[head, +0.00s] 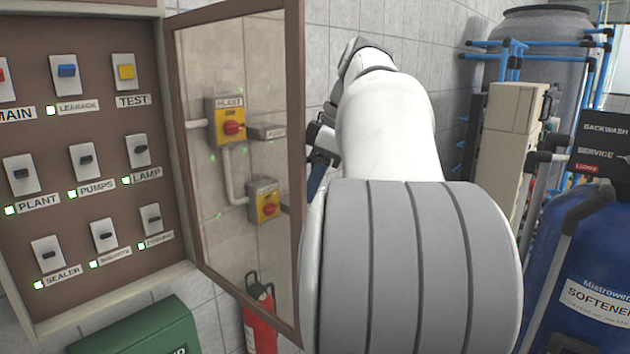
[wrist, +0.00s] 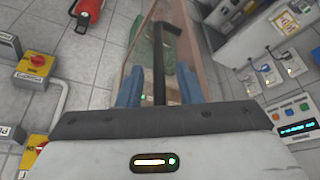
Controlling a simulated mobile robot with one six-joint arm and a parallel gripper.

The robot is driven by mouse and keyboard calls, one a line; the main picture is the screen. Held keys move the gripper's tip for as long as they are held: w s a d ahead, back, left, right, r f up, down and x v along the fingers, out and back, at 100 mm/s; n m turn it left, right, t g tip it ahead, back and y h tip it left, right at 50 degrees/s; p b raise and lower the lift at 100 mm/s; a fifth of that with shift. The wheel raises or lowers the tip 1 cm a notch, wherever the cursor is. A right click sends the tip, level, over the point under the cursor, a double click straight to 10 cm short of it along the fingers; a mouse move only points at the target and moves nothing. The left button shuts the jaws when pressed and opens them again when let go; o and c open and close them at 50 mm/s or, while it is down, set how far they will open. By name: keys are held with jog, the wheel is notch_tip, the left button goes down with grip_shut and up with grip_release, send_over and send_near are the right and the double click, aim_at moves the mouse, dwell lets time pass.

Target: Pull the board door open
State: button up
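The board door (head: 238,150) is a clear pane in a brown frame. It stands swung well open from the left-hand board, its free edge toward me. In the wrist view the door (wrist: 183,28) runs away from my gripper, with its black bar handle (wrist: 166,45) upright in the middle. My gripper (wrist: 159,76) has blue fingers, one on each side of the handle, with visible gaps between them and the bar. In the head view my arm hides most of the gripper and the handle; one blue finger shows beside the door's free edge.
The switch board (head: 85,130) with several labelled switches is at left. A green box (head: 140,330) and a red extinguisher (head: 259,318) sit low near the door. A blue softener tank (head: 575,265) and beige cabinet (head: 508,150) stand at right.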

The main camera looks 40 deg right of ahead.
jog(key=shift+r, duration=0.15)
jog(key=v, duration=0.7)
jog(key=shift+r, duration=0.2)
jog(key=shift+s+d, duration=0.1)
jog(key=shift+s, duration=0.1)
